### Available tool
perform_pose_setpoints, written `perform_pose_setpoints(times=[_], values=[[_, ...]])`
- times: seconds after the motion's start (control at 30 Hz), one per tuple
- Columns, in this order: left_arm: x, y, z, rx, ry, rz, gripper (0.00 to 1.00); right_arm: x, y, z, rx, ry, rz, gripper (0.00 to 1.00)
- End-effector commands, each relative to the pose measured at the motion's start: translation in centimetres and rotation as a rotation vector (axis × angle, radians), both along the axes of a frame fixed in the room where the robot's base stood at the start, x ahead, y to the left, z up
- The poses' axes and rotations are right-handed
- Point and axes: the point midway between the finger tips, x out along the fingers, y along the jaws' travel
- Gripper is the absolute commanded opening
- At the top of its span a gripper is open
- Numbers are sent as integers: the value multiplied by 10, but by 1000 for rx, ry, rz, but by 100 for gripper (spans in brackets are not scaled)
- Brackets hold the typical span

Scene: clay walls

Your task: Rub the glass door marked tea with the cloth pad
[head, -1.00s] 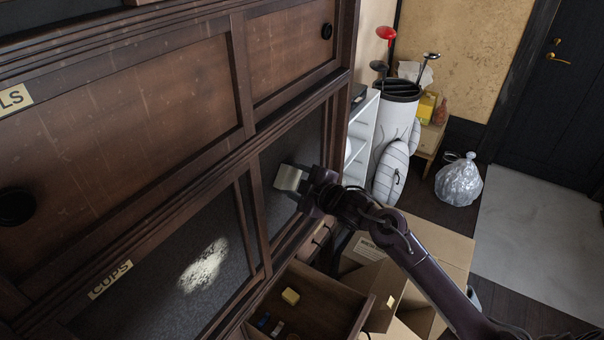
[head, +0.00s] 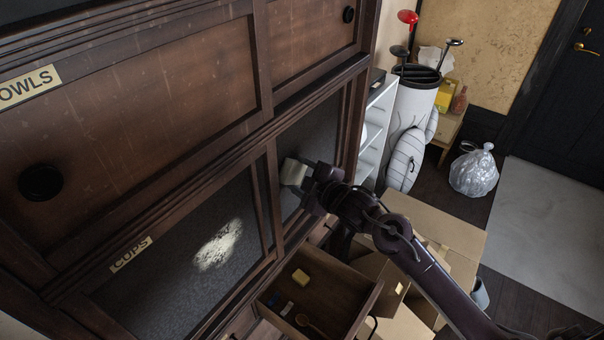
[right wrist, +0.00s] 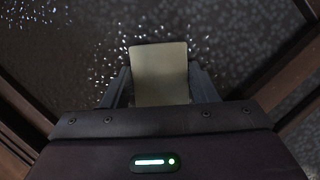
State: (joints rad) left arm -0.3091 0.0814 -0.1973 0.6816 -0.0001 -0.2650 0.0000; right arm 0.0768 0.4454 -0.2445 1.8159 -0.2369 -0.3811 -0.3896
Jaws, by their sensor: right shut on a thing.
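My right gripper (head: 312,184) is shut on a pale cream cloth pad (head: 294,173), in front of the dark glass door (head: 310,135) at the right of the cabinet's lower row. The pad also shows in the right wrist view (right wrist: 159,74) between the two fingers, with the speckled dark glass (right wrist: 230,30) behind it. White specks lie on the glass around the pad's top and left. I cannot tell whether the pad touches the glass. No tea label is readable on this door. My left gripper is not in view.
The neighbouring glass door (head: 170,290) is marked CUPS and has a whitish patch (head: 218,246). An open drawer (head: 335,300) with small items sticks out below my right gripper. Cardboard boxes (head: 440,225), a golf bag (head: 412,110) and a tied plastic bag (head: 474,172) stand at the right.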

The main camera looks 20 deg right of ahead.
Motion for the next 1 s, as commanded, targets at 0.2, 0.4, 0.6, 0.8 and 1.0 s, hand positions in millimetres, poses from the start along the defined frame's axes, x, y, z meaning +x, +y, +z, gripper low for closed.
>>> perform_pose_setpoints(times=[0.2,0.4,0.6,0.8,1.0], values=[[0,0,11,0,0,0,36,-13,-11,2,-2,2,-1,35],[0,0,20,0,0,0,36,-30,-23,2,-2,2,0,35],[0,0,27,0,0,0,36,-43,-34,1,-2,1,-1,35],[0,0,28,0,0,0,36,-47,-37,1,0,-1,-1,35],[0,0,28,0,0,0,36,-47,-38,0,0,-1,-1,35]])
